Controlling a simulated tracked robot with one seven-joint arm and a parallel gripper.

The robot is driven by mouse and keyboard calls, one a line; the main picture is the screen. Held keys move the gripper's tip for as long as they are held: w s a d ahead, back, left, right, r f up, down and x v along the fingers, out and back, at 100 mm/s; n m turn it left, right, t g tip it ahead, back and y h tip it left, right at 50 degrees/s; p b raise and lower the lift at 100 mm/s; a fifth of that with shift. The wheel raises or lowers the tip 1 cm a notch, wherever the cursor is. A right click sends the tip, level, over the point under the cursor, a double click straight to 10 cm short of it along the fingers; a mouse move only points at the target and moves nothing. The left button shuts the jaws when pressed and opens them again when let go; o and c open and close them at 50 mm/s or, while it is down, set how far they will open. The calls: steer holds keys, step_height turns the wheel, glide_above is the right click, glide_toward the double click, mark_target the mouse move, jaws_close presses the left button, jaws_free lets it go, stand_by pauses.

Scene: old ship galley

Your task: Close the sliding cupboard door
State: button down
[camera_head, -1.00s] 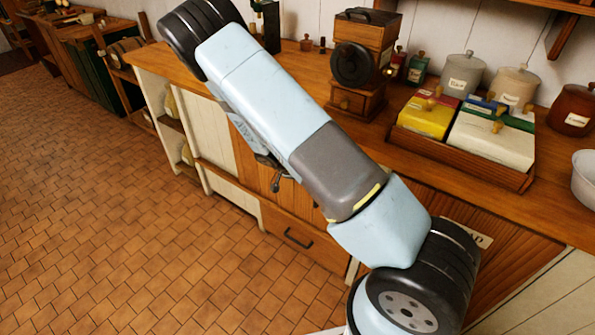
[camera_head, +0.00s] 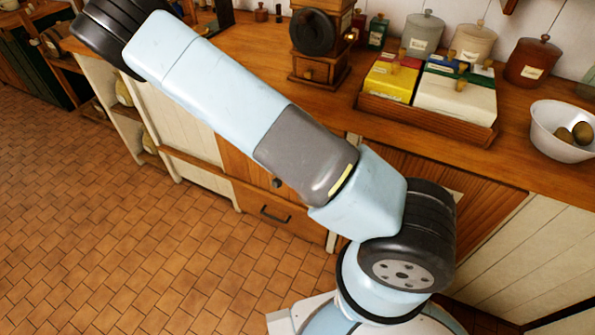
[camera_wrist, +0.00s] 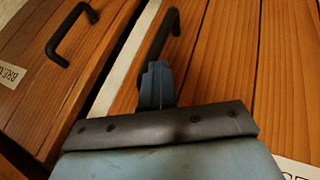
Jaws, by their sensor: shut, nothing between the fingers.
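In the wrist view, my gripper (camera_wrist: 155,84) is shut and empty, its fingertips close to a black bar handle (camera_wrist: 157,45) on a brown wooden panel (camera_wrist: 225,60). I cannot tell whether they touch the handle. Left of a pale gap is another wooden panel (camera_wrist: 60,85) with its own black handle (camera_wrist: 70,35) and a label beginning "BRE". In the head view, the cupboard front under the counter shows a cream slatted panel (camera_head: 187,135) and brown wooden panels (camera_head: 480,190). My arm hides the gripper and part of the front. Which panel slides is unclear.
A drawer with a black handle (camera_head: 275,215) is low in the cupboard. An open shelf bay (camera_head: 125,100) is at left. The counter holds a coffee grinder (camera_head: 320,45), a tray of boxes (camera_head: 425,125), canisters and a white bowl (camera_head: 562,135). The tiled floor (camera_head: 130,240) at left is clear.

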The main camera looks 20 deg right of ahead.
steer(key=shift+s+d, duration=0.2)
steer(key=shift+d, duration=0.1)
steer(key=w+a+r, duration=0.1)
steer(key=a+r, duration=0.7)
steer(key=a, duration=0.2)
steer(key=shift+w, duration=0.3)
